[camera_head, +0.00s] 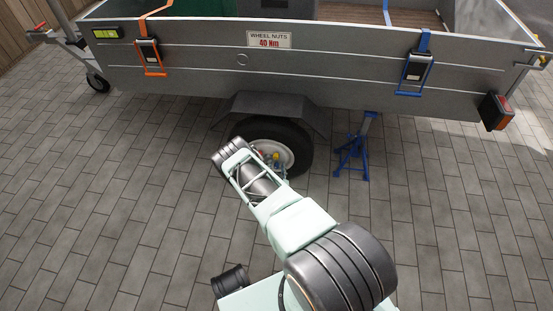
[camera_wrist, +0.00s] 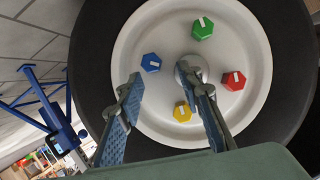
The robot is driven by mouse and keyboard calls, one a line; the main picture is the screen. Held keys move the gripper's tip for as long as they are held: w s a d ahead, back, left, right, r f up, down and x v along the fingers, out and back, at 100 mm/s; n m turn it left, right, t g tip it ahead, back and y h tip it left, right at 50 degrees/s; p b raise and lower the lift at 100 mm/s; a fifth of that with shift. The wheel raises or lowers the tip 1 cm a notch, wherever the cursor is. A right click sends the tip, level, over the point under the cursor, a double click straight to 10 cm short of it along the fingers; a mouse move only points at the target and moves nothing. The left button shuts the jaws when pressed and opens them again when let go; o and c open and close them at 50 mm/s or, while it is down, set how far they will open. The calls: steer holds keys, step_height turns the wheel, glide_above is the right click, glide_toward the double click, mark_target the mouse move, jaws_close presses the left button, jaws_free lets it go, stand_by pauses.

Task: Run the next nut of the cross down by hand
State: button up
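The trailer wheel (camera_head: 295,133) has a white rim and black tyre, partly hidden behind my arm in the head view. In the wrist view the rim (camera_wrist: 135,45) carries coloured hex nuts around a grey hub cap: green (camera_wrist: 203,28) at top, red (camera_wrist: 233,80) at right, blue (camera_wrist: 150,62) at left and yellow (camera_wrist: 182,111) at bottom. Each has a white mark on its face. My gripper (camera_wrist: 165,84) is open and empty, its two fingers well apart. In the picture, the yellow nut lies between the fingers, nearer the right one; contact is not visible. How far each nut is seated cannot be told.
A blue stand (camera_head: 355,148) is on the paving right of the wheel; it also shows at left in the wrist view (camera_wrist: 50,118). The grey trailer side (camera_head: 200,60) and mudguard (camera_head: 265,104) overhang the wheel. A sign (camera_head: 270,40) reads "WHEEL NUTS 40 Nm". Paving in front is mostly clear.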

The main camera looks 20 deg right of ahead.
step_height(320, 180, up, 8)
steer(key=shift+r, duration=0.1)
stand_by(0.7)
